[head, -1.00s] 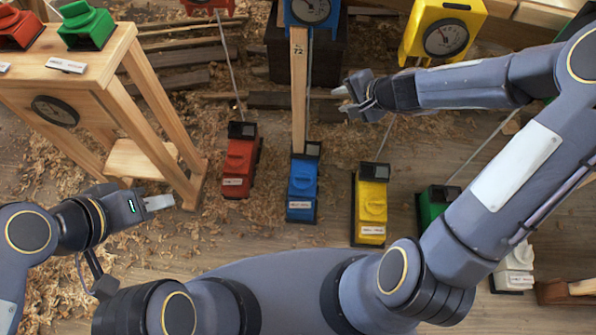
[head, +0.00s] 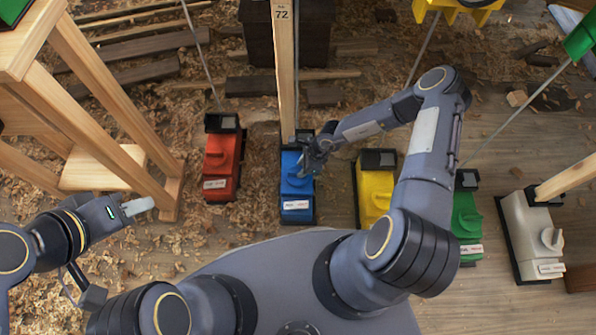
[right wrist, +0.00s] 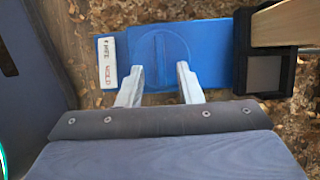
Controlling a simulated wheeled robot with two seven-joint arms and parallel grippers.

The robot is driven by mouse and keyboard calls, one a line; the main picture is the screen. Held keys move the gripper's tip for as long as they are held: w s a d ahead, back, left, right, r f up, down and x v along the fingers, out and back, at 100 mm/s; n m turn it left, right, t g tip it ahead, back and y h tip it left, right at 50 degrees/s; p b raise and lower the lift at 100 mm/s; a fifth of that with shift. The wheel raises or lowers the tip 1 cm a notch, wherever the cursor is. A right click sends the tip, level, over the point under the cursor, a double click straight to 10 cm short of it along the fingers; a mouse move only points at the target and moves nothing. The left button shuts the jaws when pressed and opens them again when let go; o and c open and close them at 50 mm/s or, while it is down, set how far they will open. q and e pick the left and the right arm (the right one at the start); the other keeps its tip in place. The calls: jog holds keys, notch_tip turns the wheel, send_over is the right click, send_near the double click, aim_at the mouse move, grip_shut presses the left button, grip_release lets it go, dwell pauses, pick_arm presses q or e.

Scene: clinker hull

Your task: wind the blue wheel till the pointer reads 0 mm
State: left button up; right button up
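The blue wheel (right wrist: 160,52) is a round disc with a raised bar on top of a blue box. It shows in the right wrist view, and the box (head: 297,204) stands in the middle of the head view. My right gripper (right wrist: 158,84) is open, its two pale fingertips apart at the near edge of the wheel. I cannot tell whether they touch it. In the head view my right gripper (head: 310,168) covers part of the blue box. My left gripper (head: 140,207) is away at the left; its finger gap is unclear. The pointer and its dial are out of view.
Red (head: 221,165), yellow (head: 373,190), green (head: 467,220) and white (head: 535,235) boxes stand beside the blue one. A wooden post (head: 285,70) rises behind the blue box. A wooden stand (head: 115,165) is near my left gripper. Shavings litter the floor.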

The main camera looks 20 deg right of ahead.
aim_at(298, 172)
jog(key=shift+b+x, duration=0.45)
jog(key=shift+x, duration=1.3)
jog(key=shift+c, duration=0.2)
grip_shut()
